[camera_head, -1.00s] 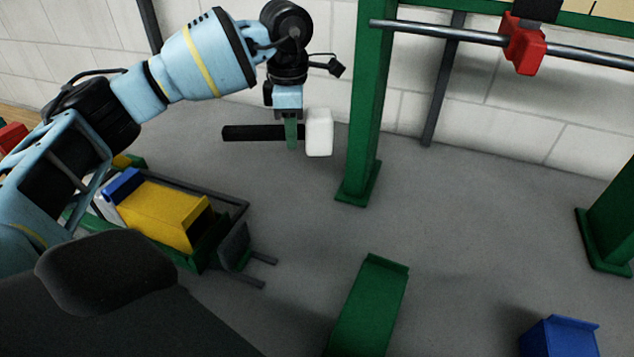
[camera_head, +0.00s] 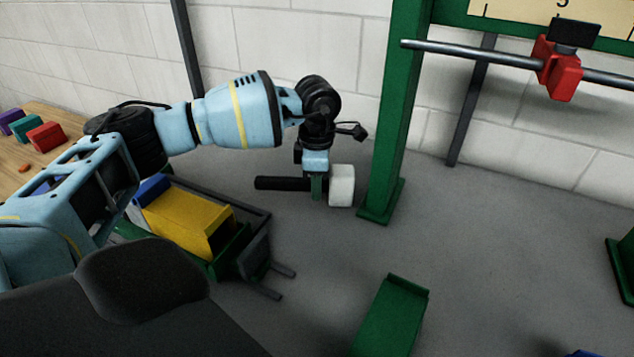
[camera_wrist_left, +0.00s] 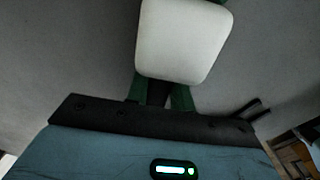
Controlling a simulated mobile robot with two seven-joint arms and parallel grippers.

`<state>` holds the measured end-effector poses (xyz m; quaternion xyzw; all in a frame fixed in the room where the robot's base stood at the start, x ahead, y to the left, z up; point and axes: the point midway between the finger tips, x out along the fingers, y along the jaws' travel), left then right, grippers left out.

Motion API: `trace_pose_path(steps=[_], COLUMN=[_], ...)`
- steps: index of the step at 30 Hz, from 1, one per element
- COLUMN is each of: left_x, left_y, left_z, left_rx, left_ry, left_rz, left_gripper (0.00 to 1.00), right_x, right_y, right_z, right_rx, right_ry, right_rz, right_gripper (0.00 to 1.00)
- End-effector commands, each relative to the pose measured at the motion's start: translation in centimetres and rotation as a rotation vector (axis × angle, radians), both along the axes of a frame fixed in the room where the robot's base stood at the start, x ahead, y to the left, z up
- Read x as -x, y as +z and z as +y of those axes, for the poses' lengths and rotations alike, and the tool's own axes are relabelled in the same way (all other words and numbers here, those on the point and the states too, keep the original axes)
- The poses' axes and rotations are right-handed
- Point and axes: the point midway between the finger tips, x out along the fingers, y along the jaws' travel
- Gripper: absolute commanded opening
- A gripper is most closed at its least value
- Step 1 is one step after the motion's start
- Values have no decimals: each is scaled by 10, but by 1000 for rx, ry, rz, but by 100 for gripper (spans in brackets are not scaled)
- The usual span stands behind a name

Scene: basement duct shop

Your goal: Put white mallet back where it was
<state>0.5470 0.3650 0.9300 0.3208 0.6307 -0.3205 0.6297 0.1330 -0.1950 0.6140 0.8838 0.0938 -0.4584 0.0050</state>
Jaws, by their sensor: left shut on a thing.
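The white mallet (camera_head: 341,186) has a white block head and a black handle. My left gripper (camera_head: 316,188) is shut on the handle close to the head and holds the mallet above the grey floor. The handle lies about level and points left in the head view, with the head on the right. In the left wrist view the white head (camera_wrist_left: 183,38) fills the top middle, in front of the green fingers (camera_wrist_left: 158,95). The head covers the fingertips there. My right gripper is not in view.
A green post (camera_head: 392,120) stands just right of the mallet, carrying a steel rail (camera_head: 470,54) with a red clamp (camera_head: 560,70). A cart (camera_head: 262,215) with a yellow bin (camera_head: 185,218) stands lower left. A wooden bench (camera_head: 35,125) holds coloured blocks. Open floor lies ahead.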

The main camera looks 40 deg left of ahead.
Motion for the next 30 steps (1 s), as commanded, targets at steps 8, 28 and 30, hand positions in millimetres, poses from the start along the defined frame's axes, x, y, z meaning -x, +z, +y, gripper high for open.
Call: trace_pose_path(steps=[8, 28, 30], left_x=[-1, -1, -1], left_y=[0, 6, 15], left_z=[0, 0, -1], left_rx=[1, 1, 1], left_ry=[0, 0, 0], left_rz=[-2, -2, -3], left_gripper=[0, 45, 45], right_x=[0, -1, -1], right_y=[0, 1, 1], right_z=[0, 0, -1], right_rx=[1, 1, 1], right_ry=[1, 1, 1], right_rz=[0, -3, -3], right_gripper=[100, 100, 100])
